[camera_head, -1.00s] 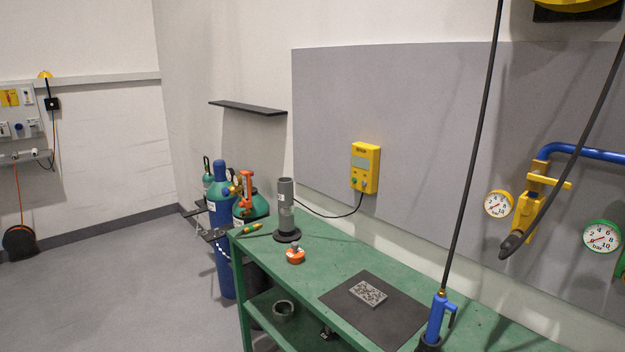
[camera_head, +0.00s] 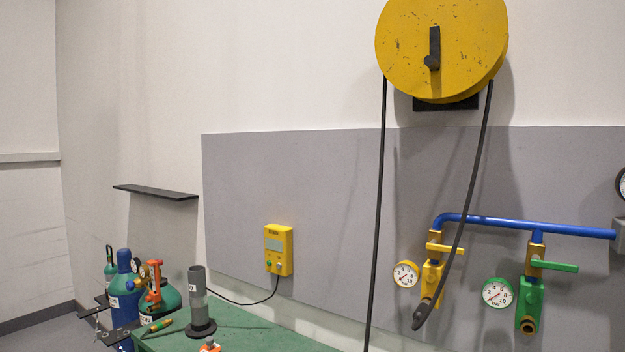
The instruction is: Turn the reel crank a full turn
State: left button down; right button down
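The yellow reel (camera_head: 441,48) is a round, scuffed drum mounted high on the wall, at the top right of the head view. Its black crank (camera_head: 434,48) is a short arm on the front face, running up from a dark knob at its lower end. A black hose (camera_head: 378,210) hangs straight down from the reel's left side. Another length hangs from its right side to a dark end piece near the yellow valve. Neither of my grippers is in view. Nothing touches the crank.
Below the reel are a blue pipe (camera_head: 520,226), a yellow valve (camera_head: 432,278), a green valve (camera_head: 531,292) and round gauges. A green bench (camera_head: 245,330) holds a grey cylinder (camera_head: 198,300). Gas bottles (camera_head: 125,290) stand left. The space before the reel looks clear.

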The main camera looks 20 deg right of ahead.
aim_at(432, 61)
jog(key=i+j+z, duration=0.1)
jog(key=z, duration=1.35)
